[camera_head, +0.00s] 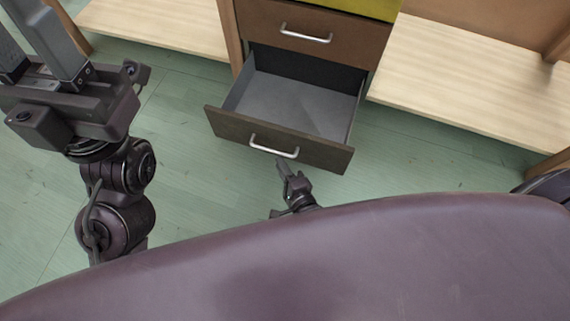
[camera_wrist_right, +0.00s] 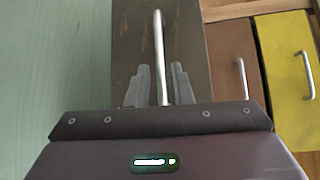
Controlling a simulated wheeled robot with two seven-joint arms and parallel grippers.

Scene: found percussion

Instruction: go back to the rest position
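My right gripper (camera_head: 281,163) is just in front of the handle (camera_head: 275,147) of the open lower drawer (camera_head: 285,98). In the right wrist view, the gripper's two fingers (camera_wrist_right: 160,85) are apart, and the silver handle (camera_wrist_right: 159,45) runs between them with small gaps beside it. I cannot tell whether they touch it. The drawer is pulled out and looks empty. My left gripper (camera_head: 38,40) is at the upper left, over the floor and away from the cabinet. Its fingers are apart and empty; the tips reach the picture edge.
Above the open drawer is a shut brown drawer (camera_head: 316,25) with a silver handle, then a yellow front (camera_head: 360,6). Pale wooden shelves stand at left (camera_head: 160,22) and right (camera_head: 470,70). Green floor (camera_head: 185,180) is clear left of the drawer. My own body covers the bottom.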

